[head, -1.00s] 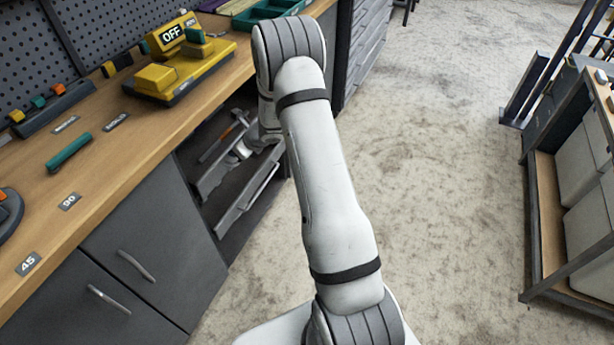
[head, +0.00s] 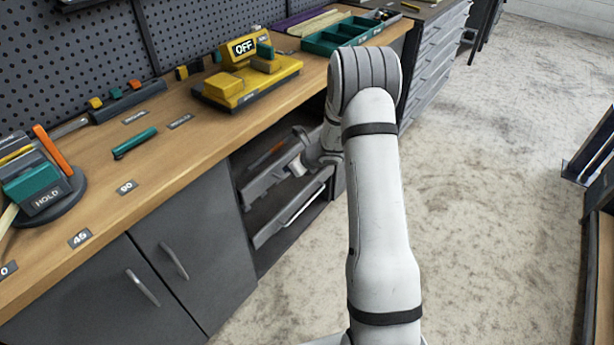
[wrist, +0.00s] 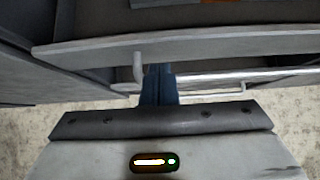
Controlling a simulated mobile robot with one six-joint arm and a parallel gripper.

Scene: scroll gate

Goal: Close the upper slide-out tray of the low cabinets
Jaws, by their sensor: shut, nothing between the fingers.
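The upper slide-out tray (head: 268,181) is a grey tray in the open bay of the low cabinets, and its front stands out from the bay. An orange item shows inside it. In the wrist view its grey front (wrist: 230,46) spans the top, with a pale upright handle (wrist: 138,68) on it. My gripper (wrist: 158,72) has its dark blue fingers shut and empty, just below the tray front's lower edge and right of the handle. I cannot tell whether they touch it. In the head view my arm hides the fingers and the bay's right part.
A lower tray (head: 290,213) also stands out below; its rail (wrist: 235,77) lies behind my fingers. Closed cabinet doors (head: 190,270) are to the left, under the wooden worktop (head: 150,175).

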